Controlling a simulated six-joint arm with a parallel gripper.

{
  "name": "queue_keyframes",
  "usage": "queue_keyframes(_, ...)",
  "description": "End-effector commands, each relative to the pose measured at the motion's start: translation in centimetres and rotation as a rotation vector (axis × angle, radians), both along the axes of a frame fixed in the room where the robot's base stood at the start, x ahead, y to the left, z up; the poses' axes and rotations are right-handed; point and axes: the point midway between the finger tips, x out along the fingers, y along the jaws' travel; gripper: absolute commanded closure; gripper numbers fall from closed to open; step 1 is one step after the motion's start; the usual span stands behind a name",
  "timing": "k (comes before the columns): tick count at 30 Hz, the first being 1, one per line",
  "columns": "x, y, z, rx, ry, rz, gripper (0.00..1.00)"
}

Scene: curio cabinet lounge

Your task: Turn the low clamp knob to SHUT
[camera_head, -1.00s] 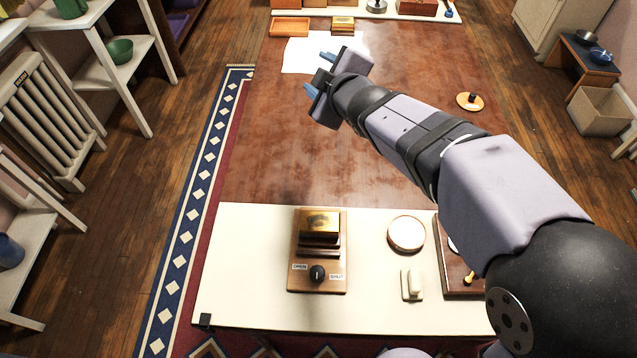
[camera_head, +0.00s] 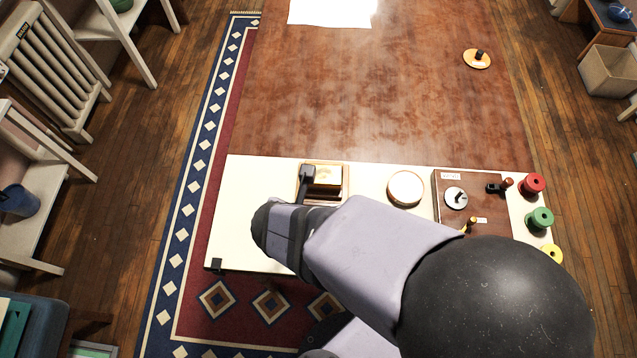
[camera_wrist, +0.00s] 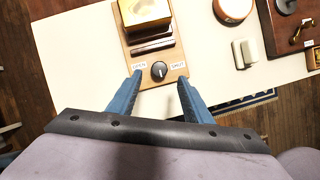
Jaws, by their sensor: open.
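The low clamp's wooden base (camera_wrist: 174,49) lies on the cream work surface, with a gold-coloured block (camera_wrist: 145,12) at its far end. The round black clamp knob (camera_wrist: 158,70) sits near its front edge, between an OPEN label (camera_wrist: 139,66) on the left and a SHUT label (camera_wrist: 178,65) on the right. The knob's exact pointer direction is too small to read. My gripper (camera_wrist: 160,79) is open, its blue fingers on either side of the knob in the wrist view, apparently not touching it. In the head view my arm hides the knob; the gold block (camera_head: 325,174) still shows.
Right of the clamp are a round cream-topped dish (camera_head: 405,188) and a small white switch-like block (camera_wrist: 243,54). Further right are a dark wooden panel (camera_head: 447,190) with handles and red (camera_head: 532,184) and green (camera_head: 541,217) spools. The brown table beyond (camera_head: 380,100) is mostly clear.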

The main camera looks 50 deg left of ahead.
Motion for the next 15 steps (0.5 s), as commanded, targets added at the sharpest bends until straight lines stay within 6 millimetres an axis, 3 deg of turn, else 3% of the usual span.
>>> queue_keyframes(9,1.5,0.5,-4.0,-0.002,0.002,-0.003,0.54)
queue_keyframes(15,2.0,0.9,-5.4,0.002,0.002,-0.002,0.54)
